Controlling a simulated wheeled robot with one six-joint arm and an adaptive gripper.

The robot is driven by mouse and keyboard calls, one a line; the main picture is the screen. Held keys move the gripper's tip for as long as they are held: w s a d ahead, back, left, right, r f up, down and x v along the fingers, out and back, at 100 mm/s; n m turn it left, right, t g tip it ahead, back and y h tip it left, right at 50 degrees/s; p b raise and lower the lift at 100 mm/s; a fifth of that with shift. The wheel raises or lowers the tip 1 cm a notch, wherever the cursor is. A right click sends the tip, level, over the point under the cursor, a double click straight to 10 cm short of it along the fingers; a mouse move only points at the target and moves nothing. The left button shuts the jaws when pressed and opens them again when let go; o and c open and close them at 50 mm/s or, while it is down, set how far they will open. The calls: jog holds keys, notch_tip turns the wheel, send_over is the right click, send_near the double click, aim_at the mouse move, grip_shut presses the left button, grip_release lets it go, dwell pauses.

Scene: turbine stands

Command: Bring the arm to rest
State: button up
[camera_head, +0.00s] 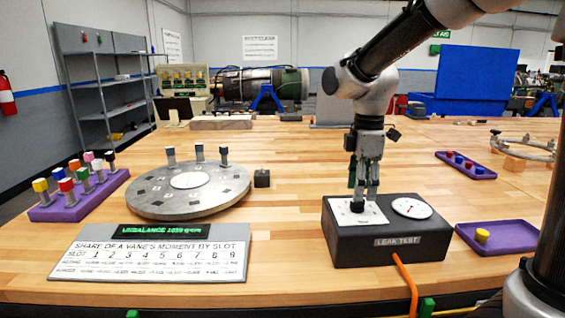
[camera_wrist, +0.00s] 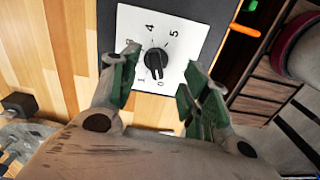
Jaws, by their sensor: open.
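My gripper (camera_head: 364,189) is at the end of my arm, pointing down over the leak test box (camera_head: 388,245). In the wrist view my gripper (camera_wrist: 152,92) has its two green-padded fingers spread apart. A black knob (camera_wrist: 155,62) on a white dial plate (camera_wrist: 140,25) shows between and beyond the fingertips.
A round gauge (camera_head: 411,208) and an orange hose (camera_head: 405,280) are on the box. A slotted disc (camera_head: 160,198) with several vanes, a sign (camera_head: 150,257) and a purple rack (camera_head: 70,207) stand left. Purple trays (camera_head: 500,246) lie right.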

jog(key=s+d+m, duration=0.2)
jog(key=m, duration=0.1)
jog(key=s+d+m, duration=0.2)
jog(key=s+m, duration=0.1)
jog(key=s+d+m, duration=0.2)
jog(key=m, duration=0.2)
jog(key=shift+s+r+t, duration=0.35)
jog(key=shift+s+t, duration=0.05)
jog(key=s+d+r+m+t, duration=0.3)
jog(key=s+d+m, duration=0.4)
jog(key=s, duration=0.3)
jog(key=shift+s+d+r, duration=0.25)
jog(key=shift+s+d, duration=0.1)
jog(key=shift+d, duration=0.35)
jog(key=shift+d+t, duration=0.15)
jog(key=shift+t, duration=0.15)
jog(key=shift+c, duration=0.4)
